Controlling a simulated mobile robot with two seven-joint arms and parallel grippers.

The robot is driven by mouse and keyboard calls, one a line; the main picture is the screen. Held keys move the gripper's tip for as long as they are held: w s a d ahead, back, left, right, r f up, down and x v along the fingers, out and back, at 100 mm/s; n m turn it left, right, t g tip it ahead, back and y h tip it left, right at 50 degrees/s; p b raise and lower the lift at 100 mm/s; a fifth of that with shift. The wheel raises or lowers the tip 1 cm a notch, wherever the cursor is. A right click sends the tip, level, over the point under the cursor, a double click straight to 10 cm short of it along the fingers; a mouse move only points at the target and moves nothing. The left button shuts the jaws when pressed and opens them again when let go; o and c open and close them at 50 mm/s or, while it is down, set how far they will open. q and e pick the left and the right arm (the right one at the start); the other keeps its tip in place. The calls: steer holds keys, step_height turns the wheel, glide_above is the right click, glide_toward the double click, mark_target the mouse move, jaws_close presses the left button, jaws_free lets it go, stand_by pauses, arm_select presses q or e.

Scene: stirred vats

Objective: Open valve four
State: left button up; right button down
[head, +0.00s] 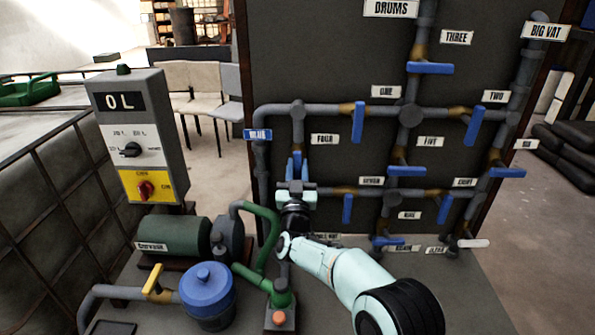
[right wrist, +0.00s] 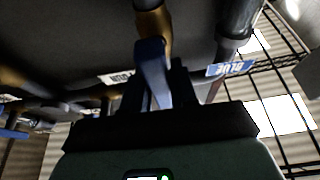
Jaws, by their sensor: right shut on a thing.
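The label FOUR (head: 324,139) is on the dark panel, right of a vertical grey pipe. The blue valve handle (head: 298,158) beside this label is on that pipe, partly hidden by my right gripper (head: 296,179). The gripper is shut on the handle. In the right wrist view the blue handle (right wrist: 152,72) sits between the fingers of the right gripper (right wrist: 158,92), below a brass valve body (right wrist: 154,28). The handle looks roughly in line with the pipe, but its exact angle is hard to tell. My left gripper is not in view.
Other blue handles are close by: valve one (head: 358,122), valve seven (head: 347,208) and valve five (head: 406,171). A control box (head: 140,135), a green pump (head: 175,234) and a blue-lidded filter (head: 207,289) stand at the left.

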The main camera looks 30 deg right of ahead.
stand_by(0.4)
steer(key=c, duration=1)
jaws_free()
steer(key=b+v, duration=0.2)
steer(key=v, duration=1.1)
steer(key=shift+s+a+b, duration=0.15)
steer(key=shift+b, duration=0.15)
